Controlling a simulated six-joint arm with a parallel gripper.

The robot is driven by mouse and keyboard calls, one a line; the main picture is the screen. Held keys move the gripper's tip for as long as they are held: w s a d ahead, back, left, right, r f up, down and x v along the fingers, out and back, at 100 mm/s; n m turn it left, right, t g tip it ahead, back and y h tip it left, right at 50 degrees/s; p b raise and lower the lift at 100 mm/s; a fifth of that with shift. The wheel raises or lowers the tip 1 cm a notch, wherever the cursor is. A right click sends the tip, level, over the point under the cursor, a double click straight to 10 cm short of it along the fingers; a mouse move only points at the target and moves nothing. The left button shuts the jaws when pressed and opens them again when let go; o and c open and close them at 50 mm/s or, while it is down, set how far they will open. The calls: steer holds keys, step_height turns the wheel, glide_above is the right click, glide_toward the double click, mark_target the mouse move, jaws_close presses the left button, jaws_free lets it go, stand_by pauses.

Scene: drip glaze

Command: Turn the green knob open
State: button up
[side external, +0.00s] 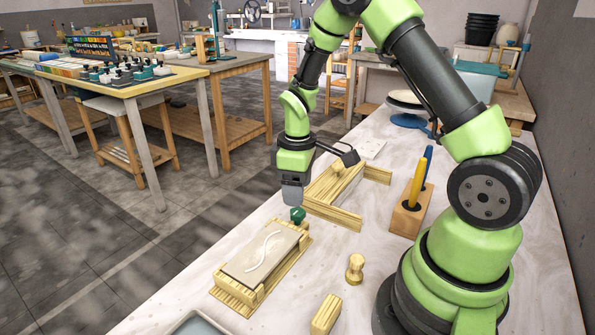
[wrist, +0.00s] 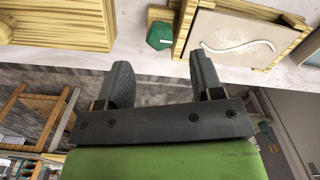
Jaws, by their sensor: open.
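The green knob (side external: 297,214) sits at the far end of a wooden frame (side external: 232,299) that holds a grey slab with a white wavy line (side external: 264,252). In the wrist view the knob (wrist: 160,36) looks hexagonal and lies beyond the fingertips, roughly between them in picture width. My gripper (side external: 292,200) points down just above the knob and slightly to its left in the side view. In the wrist view its two dark fingers (wrist: 162,68) are apart with nothing between them. The side view does not clearly show the gap between the fingertips and the knob.
A wooden tray-like frame (side external: 333,213) stands behind the knob. A small wooden knob-shaped piece (side external: 355,268), a wooden block (side external: 326,314) and a holder (side external: 407,219) with blue and yellow tools stand to the right. The table's left edge runs close to the slab frame.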

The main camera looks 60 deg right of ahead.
mark_target(297, 211)
steer(key=shift+r, duration=2.3)
